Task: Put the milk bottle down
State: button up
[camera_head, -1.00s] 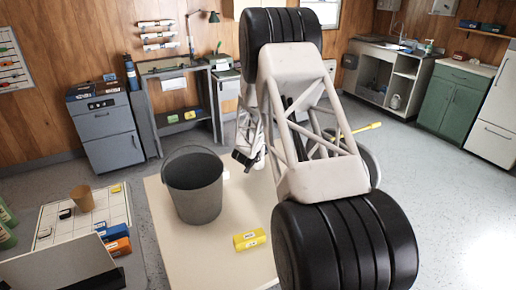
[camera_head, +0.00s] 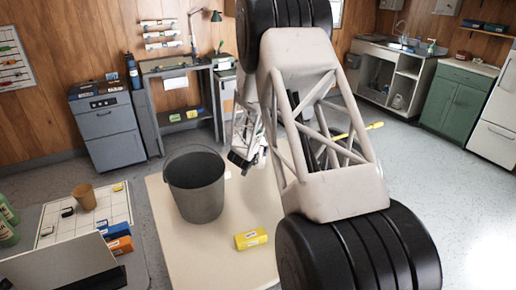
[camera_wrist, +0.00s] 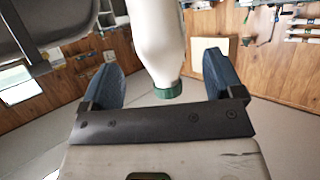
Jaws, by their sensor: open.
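The milk bottle (camera_wrist: 158,40) is white with a green cap and shows in the wrist view, its cap end towards my gripper's palm. My gripper (camera_wrist: 165,78) is open, with one blue finger on each side of the bottle's cap end. Gaps show between the bottle and both fingers. The bottle's far end is cut off by the top of the picture, so what it rests on cannot be seen. In the head view my gripper (camera_head: 243,160) is just right of the bucket, partly hidden by my arm. I cannot make out the bottle clearly there.
A dark grey bucket (camera_head: 196,190) stands on the cream table (camera_head: 172,255), with a yellow box (camera_head: 251,239) in front. A left-hand table holds a gridded board (camera_head: 60,222), a brown cup (camera_head: 85,197) and green bottles (camera_head: 8,222). The cream table's front left is clear.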

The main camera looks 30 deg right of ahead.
jog(key=shift+v, duration=2.8)
jog(key=shift+r, duration=0.1)
jog(key=s+a+r+n+y, duration=0.3)
jog(key=s+a+r+y, duration=0.1)
jog(key=s+a+r, duration=0.4)
jog(key=s+a+r+n+y, duration=0.35)
jog(key=s+a+r, duration=0.25)
jog(key=a+r, duration=0.4)
jog(key=s+a+r+g, duration=0.1)
jog(key=s+a+g, duration=0.1)
jog(key=s, duration=1)
jog(key=s+a+r+n+g+y, duration=0.1)
jog(key=s+a+r+g, duration=0.1)
jog(key=s, duration=1)
jog(key=s+a+r+n+g+y, duration=0.1)
jog(key=s+a+r+g, duration=0.1)
jog(key=s, duration=1)
jog(key=shift+s+a+g, duration=0.3)
jog(key=shift+a+g, duration=0.2)
jog(key=shift+a, duration=0.4)
jog(key=shift+r, duration=0.15)
